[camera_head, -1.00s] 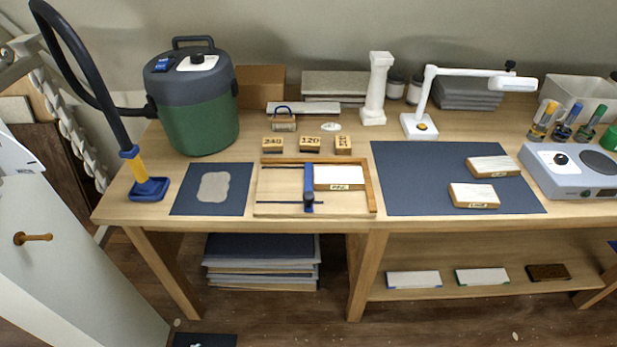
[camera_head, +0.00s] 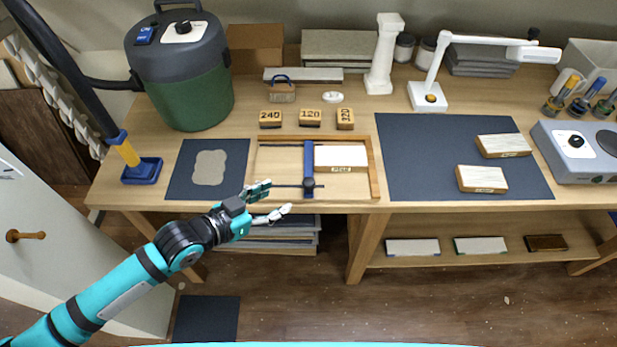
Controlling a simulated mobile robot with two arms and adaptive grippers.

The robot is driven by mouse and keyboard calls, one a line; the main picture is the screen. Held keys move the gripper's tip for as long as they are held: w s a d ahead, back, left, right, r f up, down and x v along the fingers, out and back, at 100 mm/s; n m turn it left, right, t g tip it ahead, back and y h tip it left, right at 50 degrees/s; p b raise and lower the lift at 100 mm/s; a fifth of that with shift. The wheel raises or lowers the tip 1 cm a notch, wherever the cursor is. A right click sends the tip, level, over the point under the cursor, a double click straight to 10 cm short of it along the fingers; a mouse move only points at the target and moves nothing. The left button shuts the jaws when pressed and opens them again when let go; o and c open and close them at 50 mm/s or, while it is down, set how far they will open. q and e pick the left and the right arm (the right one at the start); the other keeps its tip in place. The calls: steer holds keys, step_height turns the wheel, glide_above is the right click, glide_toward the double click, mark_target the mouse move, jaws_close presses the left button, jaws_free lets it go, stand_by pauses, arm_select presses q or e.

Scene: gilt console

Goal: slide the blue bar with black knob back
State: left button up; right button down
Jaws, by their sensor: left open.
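The blue bar (camera_head: 308,160) stands upright in the picture, across a shallow wooden frame (camera_head: 375,170) on the workbench. Its black knob (camera_head: 309,183) sits near the bar's front end. A white block (camera_head: 341,157) with a label lies in the frame just right of the bar. My left gripper (camera_head: 271,201) is open and empty at the frame's front left corner. Its fingers point right toward the knob, with a gap between. A thin dark rod or slot runs from near the upper finger to the knob. My right gripper is not in view.
A dark mat with a grey patch (camera_head: 209,167) lies left of the frame. Blocks marked 240 (camera_head: 270,119), 120 (camera_head: 310,118) and 320 (camera_head: 345,119) stand behind it. A green canister (camera_head: 185,95) is at back left. A dark mat (camera_head: 420,150) with two blocks lies right.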

mark_target(307, 183)
arm_select(q)
steer(key=p+x, duration=0.1)
steer(key=x, duration=1)
steer(key=shift+w+d+f, duration=0.1)
steer(key=shift+w+d, duration=0.05)
steer(key=shift+w, duration=0.15)
steer(key=shift+w+d+f, duration=0.2)
steer(key=shift+w+d, duration=0.1)
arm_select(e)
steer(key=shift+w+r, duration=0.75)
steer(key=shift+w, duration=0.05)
arm_select(q)
jaws_close()
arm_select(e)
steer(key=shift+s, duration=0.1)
